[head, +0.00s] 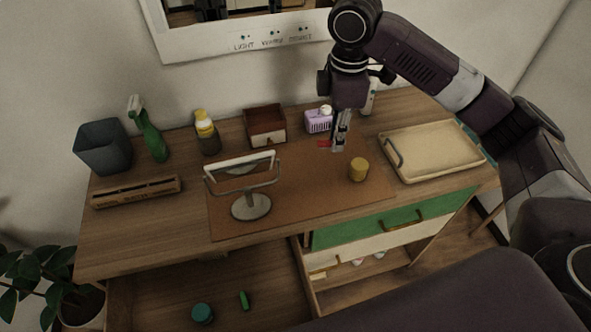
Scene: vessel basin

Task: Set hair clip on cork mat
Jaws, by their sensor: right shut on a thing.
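My right gripper (341,138) reaches down over the back part of the cork mat (300,205) and is shut on a small red thing, which looks like the hair clip (324,143). The clip sticks out to the left of the fingers. Part of it is hidden by the fingers, and I cannot tell whether it touches the mat. The brown mat lies flat on the wooden table. My left gripper is not in view.
A standing mirror (251,207) and a yellow cylinder (359,169) are on the mat. Behind are a purple bottle (318,121) and a brown box (266,125). A cream tray (432,152) lies right. The mat's front middle is clear.

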